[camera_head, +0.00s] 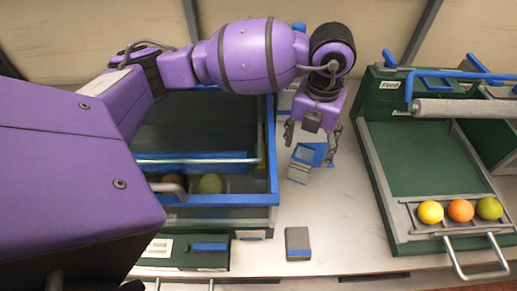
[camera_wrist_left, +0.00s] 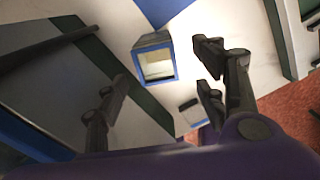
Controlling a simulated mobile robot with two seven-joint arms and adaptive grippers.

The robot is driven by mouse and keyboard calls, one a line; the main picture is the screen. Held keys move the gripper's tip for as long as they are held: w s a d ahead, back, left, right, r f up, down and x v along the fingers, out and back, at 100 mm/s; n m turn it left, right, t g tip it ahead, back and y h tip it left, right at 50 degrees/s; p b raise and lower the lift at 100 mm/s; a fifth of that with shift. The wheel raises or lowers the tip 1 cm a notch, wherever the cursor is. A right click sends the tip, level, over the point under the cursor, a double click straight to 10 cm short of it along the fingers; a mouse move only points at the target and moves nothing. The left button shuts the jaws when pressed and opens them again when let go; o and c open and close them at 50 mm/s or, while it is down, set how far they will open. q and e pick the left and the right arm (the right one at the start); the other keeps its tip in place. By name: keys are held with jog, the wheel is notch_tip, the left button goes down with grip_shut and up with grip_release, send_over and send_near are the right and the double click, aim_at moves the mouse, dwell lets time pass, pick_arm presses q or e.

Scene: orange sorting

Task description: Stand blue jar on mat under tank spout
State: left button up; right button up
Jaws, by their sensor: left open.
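A small open-topped square jar with a blue rim and grey side (camera_head: 298,173) stands on the worktop, just below my left gripper in the head view. In the left wrist view the jar (camera_wrist_left: 155,62) shows its pale inside and lies beyond and between the fingers. A flat blue patch (camera_wrist_left: 163,8), possibly the mat, lies behind it. The blue-framed tank (camera_head: 235,200) is left of the jar. I cannot make out its spout. My right gripper is not in view.
A grey block with a blue edge (camera_head: 298,240) lies on the worktop nearer me. A green feed station (camera_head: 378,190) with a yellow, an orange and a yellow-green ball stands at the right.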

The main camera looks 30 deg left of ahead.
aim_at(305, 152)
pick_arm(q)
jog(key=f, duration=0.4)
jog(key=shift+w+a+f, duration=0.15)
jog(key=shift+a+f, duration=0.05)
jog(key=shift+f, duration=0.05)
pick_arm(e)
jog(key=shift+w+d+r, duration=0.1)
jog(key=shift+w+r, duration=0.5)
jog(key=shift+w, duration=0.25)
pick_arm(q)
jog(key=shift+r, duration=0.1)
jog(key=c, duration=1.4)
jog(key=shift+c, duration=0.7)
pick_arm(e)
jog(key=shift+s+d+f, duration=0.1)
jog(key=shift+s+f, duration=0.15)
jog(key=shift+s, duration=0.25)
